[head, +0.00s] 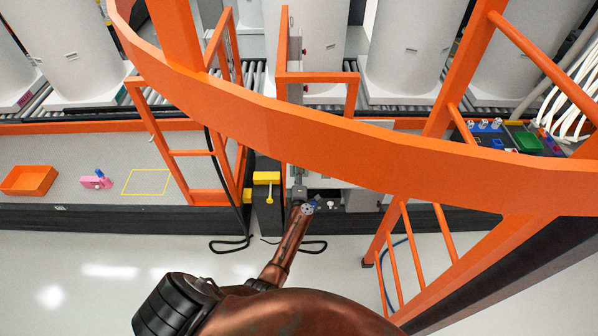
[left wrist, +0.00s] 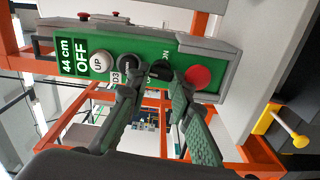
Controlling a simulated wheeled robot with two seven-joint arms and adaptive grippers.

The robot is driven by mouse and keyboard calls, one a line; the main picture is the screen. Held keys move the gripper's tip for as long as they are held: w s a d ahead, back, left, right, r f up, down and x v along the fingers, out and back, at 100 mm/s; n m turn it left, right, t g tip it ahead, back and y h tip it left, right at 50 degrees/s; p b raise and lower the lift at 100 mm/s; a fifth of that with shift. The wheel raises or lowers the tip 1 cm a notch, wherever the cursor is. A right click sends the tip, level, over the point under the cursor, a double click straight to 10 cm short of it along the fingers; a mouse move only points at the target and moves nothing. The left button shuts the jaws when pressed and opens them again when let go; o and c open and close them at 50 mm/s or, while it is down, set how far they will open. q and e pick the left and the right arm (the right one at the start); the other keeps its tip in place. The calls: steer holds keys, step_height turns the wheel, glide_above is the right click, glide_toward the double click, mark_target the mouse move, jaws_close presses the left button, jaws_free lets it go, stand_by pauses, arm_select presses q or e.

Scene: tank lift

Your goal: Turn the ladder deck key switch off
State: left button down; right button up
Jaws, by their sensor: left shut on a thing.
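The green control panel (left wrist: 100,40) fills the upper middle of the left wrist view, turned on its side. Its labels read "44 cm" and "OFF". The black key switch (left wrist: 166,74) sits on it, with "ON" lettering beside it. My left gripper (left wrist: 153,88) has its green fingers on both sides of the switch and is shut on it; the exact contact is hard to see. In the head view my copper arm reaches up to the machine front, where the switch cannot be made out. My right gripper is not in view.
A white UP button (left wrist: 100,62) and a red button (left wrist: 198,77) flank the switch. The orange ladder deck rail (head: 300,130) crosses above my arm. An orange tray (head: 29,180) lies left. The pale floor in front is clear.

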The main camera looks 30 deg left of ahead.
arm_select(q)
steer(key=shift+f+n, duration=0.1)
steer(key=shift+n, duration=0.5)
